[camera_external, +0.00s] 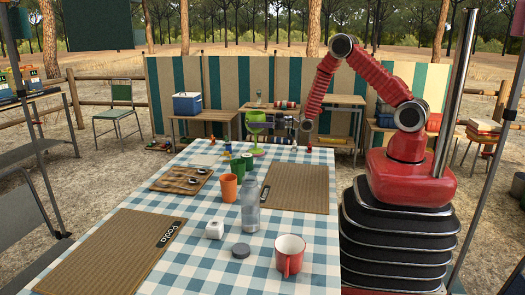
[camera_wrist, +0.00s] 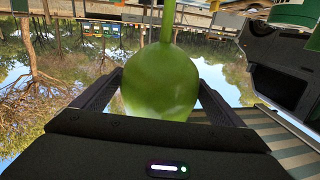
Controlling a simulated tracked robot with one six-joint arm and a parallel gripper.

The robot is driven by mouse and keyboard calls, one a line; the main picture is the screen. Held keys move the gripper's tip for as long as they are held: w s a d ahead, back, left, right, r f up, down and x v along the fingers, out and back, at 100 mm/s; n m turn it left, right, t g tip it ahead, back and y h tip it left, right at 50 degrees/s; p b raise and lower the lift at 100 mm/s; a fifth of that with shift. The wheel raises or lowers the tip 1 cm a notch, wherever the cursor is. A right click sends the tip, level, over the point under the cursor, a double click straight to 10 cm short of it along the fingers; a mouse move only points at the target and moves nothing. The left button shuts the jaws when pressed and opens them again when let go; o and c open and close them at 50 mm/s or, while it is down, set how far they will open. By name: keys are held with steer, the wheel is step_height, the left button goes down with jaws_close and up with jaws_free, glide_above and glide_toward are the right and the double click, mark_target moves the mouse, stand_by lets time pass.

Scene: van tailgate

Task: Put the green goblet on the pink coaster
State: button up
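The green goblet (camera_external: 256,118) is upright at the far end of the checked table, with its foot at or just above the cloth. I cannot tell if the foot touches. My gripper (camera_external: 268,120) reaches it from the right at bowl height. In the wrist view, which is upside down, the goblet's bowl (camera_wrist: 160,85) fills the space between my two fingers (camera_wrist: 161,82). Both fingers appear to press its sides, so my gripper looks shut on it. I cannot make out the pink coaster; the area under the goblet's foot is too small to read.
Green cups (camera_external: 238,166), an orange cup (camera_external: 228,187) and a clear bottle (camera_external: 250,206) stand nearer on the table. A wooden board (camera_external: 172,183) with spoons lies left. A brown mat (camera_external: 300,188) lies right. A red mug (camera_external: 289,256) is at the front.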

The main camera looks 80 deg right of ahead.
steer(key=shift+o, duration=0.9)
steer(key=shift+r, duration=0.1)
steer(key=s+d, duration=0.2)
steer(key=s, duration=0.9)
steer(key=shift+s, duration=0.4)
